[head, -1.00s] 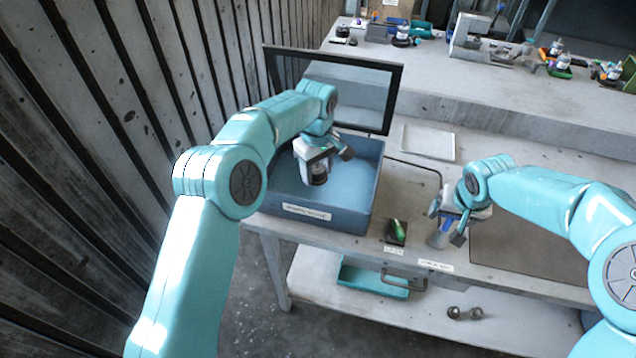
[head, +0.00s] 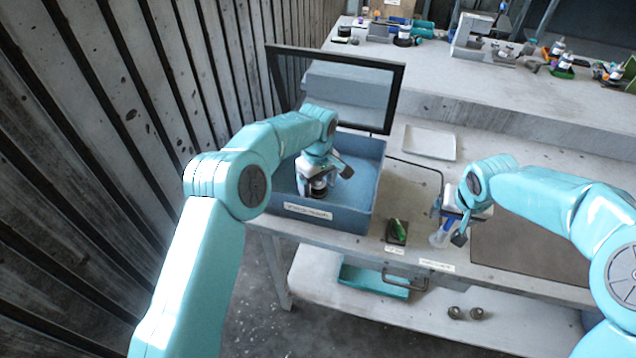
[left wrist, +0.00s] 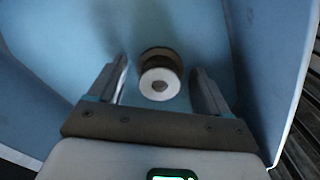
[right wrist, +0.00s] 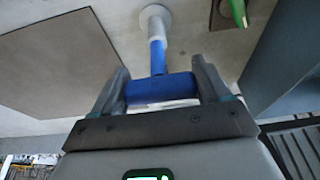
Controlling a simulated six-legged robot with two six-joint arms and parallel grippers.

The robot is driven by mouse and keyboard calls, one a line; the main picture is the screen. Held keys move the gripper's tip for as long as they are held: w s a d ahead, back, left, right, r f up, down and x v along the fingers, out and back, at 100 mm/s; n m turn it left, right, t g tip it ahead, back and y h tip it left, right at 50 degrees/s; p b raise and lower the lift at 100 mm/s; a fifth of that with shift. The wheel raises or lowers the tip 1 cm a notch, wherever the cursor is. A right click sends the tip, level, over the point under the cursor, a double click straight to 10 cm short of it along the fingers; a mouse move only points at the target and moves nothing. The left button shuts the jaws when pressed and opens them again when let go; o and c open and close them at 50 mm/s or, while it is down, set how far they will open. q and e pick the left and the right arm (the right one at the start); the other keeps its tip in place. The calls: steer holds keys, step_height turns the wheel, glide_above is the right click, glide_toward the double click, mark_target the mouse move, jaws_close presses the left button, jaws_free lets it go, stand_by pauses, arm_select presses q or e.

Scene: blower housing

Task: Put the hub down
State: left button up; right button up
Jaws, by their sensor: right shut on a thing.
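The hub, a short dark cylinder with a pale round end and a brown rim, shows in the left wrist view (left wrist: 160,82) and stands in the blue box (head: 345,213). In the head view it is a small dark round part (head: 318,188) under my left gripper (head: 316,184). My left gripper's fingers (left wrist: 160,90) are spread, one on each side of the hub, with a gap visible on both sides. My right gripper (head: 452,226) is shut on the blue crossbar of a tool (right wrist: 160,88) whose blue stem ends in a pale round piece.
The box has a raised, dark-framed clear lid (head: 398,100) at its back. A green object on a dark pad (head: 397,232) lies between the box and my right gripper. A pale tray (head: 430,142) lies behind, and a flat brown mat (head: 530,245) lies to the right.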

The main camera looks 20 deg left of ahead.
mark_target(318, 183)
arm_select(q)
step_height(318, 183, up, 12)
steer(key=shift+r, duration=0.2)
stand_by(0.4)
